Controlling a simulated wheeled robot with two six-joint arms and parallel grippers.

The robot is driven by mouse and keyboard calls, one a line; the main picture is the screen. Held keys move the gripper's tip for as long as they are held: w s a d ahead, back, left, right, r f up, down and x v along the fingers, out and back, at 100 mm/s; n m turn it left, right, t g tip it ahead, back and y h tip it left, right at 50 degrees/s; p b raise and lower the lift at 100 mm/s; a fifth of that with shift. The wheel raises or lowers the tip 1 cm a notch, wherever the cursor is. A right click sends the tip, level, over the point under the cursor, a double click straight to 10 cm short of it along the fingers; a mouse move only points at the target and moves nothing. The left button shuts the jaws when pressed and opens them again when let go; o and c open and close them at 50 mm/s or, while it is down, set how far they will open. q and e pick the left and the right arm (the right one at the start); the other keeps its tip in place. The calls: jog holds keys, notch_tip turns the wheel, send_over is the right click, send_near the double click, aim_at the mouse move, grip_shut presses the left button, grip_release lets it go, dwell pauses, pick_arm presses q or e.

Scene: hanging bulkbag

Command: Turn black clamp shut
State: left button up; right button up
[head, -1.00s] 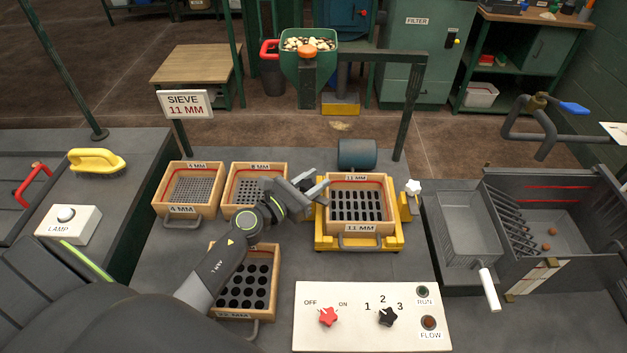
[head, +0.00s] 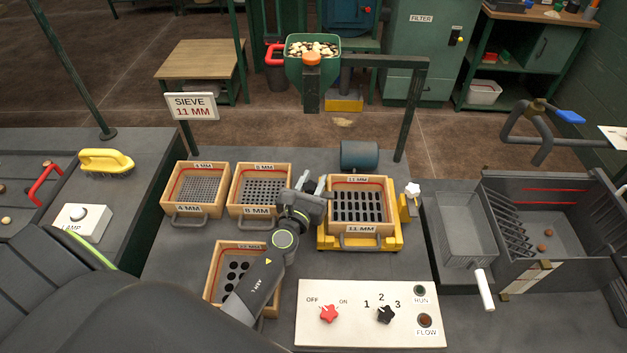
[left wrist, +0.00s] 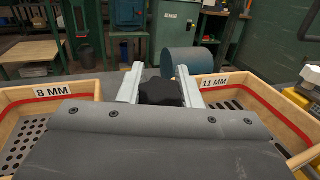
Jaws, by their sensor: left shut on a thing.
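The black clamp (left wrist: 162,92) shows in the left wrist view as a dark lobed knob. My left gripper (left wrist: 160,84) is shut on it, one pale finger on each side. In the head view my left gripper (head: 316,186) is at the left edge of the yellow sieve frame (head: 398,240), and it hides the black clamp there. The 11 MM sieve (head: 358,228) sits in this frame. My right gripper is in neither view.
The 8 MM sieve (head: 252,211) stands close left of my gripper. A white star knob (head: 412,189) is on the frame's right side. A blue-grey cylinder (head: 359,154) lies behind. The control panel (head: 340,335) is in front.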

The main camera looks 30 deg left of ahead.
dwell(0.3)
pick_arm(q)
jog(key=o, duration=1)
